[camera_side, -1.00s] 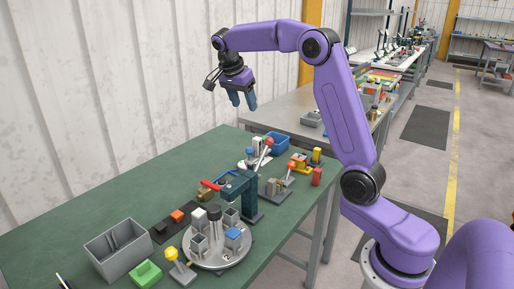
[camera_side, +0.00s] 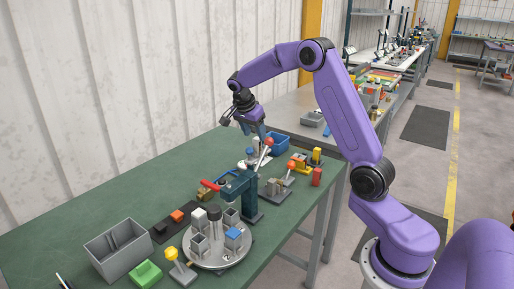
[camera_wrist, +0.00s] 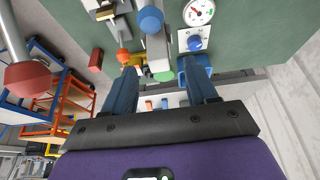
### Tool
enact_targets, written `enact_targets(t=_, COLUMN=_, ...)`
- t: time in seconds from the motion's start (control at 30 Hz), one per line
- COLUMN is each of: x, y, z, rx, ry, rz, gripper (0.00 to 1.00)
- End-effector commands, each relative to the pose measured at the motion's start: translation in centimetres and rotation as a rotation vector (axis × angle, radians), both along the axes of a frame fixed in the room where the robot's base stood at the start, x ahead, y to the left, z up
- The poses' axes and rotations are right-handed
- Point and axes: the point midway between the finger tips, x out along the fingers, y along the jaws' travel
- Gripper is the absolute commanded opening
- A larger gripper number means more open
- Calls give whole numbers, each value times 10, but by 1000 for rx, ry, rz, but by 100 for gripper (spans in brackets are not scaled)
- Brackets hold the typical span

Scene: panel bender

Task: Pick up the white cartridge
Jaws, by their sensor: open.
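My gripper (camera_side: 252,128) is open and empty, tilted above the far end of the green bench. Its two blue fingers also show in the wrist view (camera_wrist: 164,82). A whitish piece (camera_side: 256,143) stands just below the fingers, partly hidden by a lever. A pale upright piece (camera_wrist: 158,58) shows between and beyond the fingertips in the wrist view. A white-topped block (camera_side: 199,216) stands on the round turntable (camera_side: 215,262), well away from my gripper. I cannot tell for sure which of these is the white cartridge.
A blue bin (camera_side: 278,142) is close beside my gripper.

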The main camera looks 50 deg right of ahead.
Motion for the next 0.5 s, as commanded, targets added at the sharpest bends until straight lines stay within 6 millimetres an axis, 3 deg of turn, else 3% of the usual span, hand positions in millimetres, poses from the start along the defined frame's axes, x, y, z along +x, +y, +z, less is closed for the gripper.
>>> enact_targets(t=0.23, x=-2, y=-14, z=-32, rx=0, ry=4, rz=-1, gripper=57)
enact_targets(t=0.5, x=-1, y=-17, z=-38, rx=0, ry=0, rz=1, gripper=57)
